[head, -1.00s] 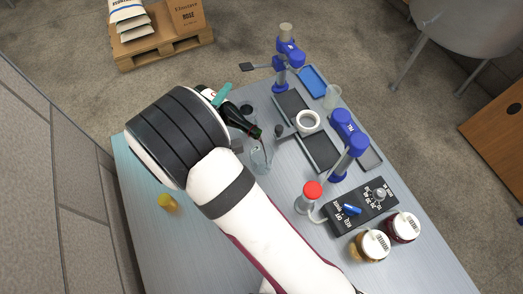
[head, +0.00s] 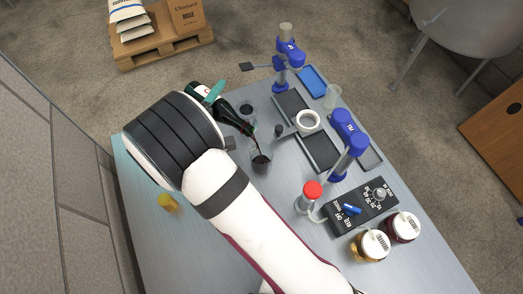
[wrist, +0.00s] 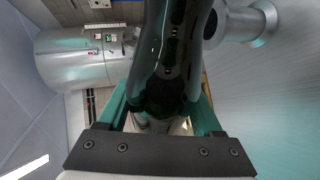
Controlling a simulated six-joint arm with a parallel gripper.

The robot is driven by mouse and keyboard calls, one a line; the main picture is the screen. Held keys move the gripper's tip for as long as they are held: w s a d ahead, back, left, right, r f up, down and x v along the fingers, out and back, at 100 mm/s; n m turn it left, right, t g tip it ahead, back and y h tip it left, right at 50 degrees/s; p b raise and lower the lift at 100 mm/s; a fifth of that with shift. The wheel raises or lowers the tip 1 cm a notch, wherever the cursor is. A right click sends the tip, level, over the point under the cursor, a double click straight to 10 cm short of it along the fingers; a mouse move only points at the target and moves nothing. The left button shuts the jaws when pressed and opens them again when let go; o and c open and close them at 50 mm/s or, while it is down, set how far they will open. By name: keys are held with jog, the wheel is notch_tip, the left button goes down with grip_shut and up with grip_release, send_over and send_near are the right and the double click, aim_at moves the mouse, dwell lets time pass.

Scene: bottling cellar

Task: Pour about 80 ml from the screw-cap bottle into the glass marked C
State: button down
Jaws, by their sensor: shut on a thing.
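The dark bottle (head: 233,119) is tilted steeply, with its neck pointing down to the right in the head view. My gripper (head: 214,92) is shut on it, one teal finger showing. In the wrist view the bottle (wrist: 172,50) lies between both teal fingers of my gripper (wrist: 163,100). A clear glass (head: 261,163) stands upright on the table just below the bottle mouth. A thin dark red stream runs from the mouth towards it, and dark red liquid is in it. I cannot read any letter on this glass.
Right of the glass stand a dark tray (head: 319,150), a white ring (head: 308,121), blue-topped stands (head: 343,124) and a control box (head: 362,206). Two lidded jars (head: 402,227) stand at the front right. Another clear vessel (head: 332,97) stands farther back.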

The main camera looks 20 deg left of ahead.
jog(key=shift+w+a+f+m, duration=0.1)
jog(key=shift+f+m, duration=0.15)
jog(key=shift+m, duration=0.05)
dwell(1.4)
jog(key=shift+a+n+g+h, duration=0.3)
jog(key=shift+n+g+h, duration=0.15)
jog(key=shift+n, duration=0.65)
jog(key=shift+f+n, duration=0.1)
jog(key=shift+n, duration=0.2)
jog(key=shift+d+n+g, duration=0.1)
jog(key=shift+n+g, duration=0.2)
jog(key=shift+g, duration=0.05)
jog(key=shift+r+h, duration=0.2)
jog(key=shift+h, duration=0.05)
